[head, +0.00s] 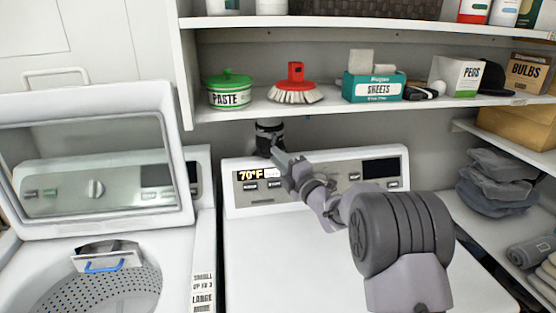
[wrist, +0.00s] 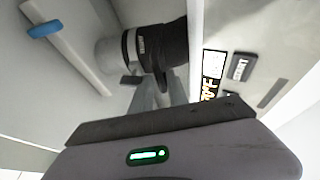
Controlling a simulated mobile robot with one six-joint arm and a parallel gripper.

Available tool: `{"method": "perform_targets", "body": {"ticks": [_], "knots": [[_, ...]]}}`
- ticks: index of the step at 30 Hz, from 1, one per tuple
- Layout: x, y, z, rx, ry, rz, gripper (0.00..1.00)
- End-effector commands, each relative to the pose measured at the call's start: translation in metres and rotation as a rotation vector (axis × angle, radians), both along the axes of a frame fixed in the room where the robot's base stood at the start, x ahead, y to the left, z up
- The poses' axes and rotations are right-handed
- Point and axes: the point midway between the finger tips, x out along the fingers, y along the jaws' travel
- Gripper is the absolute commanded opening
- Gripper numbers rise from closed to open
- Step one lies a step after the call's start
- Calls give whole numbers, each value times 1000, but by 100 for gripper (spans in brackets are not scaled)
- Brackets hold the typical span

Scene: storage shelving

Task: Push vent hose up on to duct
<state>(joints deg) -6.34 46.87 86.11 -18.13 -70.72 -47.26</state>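The dark vent hose (wrist: 163,46) rises behind the dryer. In the head view its dark end (head: 268,138) shows just above the control panel. A black band with a small pale label circles it. The pale grey duct (wrist: 107,55) is in line with the hose, above it in the room and left of it in the wrist view; the band hides the joint. My gripper (wrist: 162,90) reaches over the panel, its fingertips at the near side of the hose. They also show in the head view (head: 276,154). A dark tab lies by the fingertips; whether they grip it is unclear.
The dryer control panel (head: 325,175) stands close below my gripper. A shelf (head: 350,108) with a paste tub (head: 230,90), a red brush (head: 296,82) and a sheets box (head: 374,86) is just above. An open washer (head: 90,215) stands at left.

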Motion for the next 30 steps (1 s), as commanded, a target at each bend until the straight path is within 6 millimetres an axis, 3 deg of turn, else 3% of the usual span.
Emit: {"method": "perform_targets", "body": {"ticks": [7, 10, 30], "knots": [[1, 0, 0, 0, 0, 0, 20], [1, 0, 0, 0, 0, 0, 0], [1, 0, 1, 0, 0, -1, 0]]}}
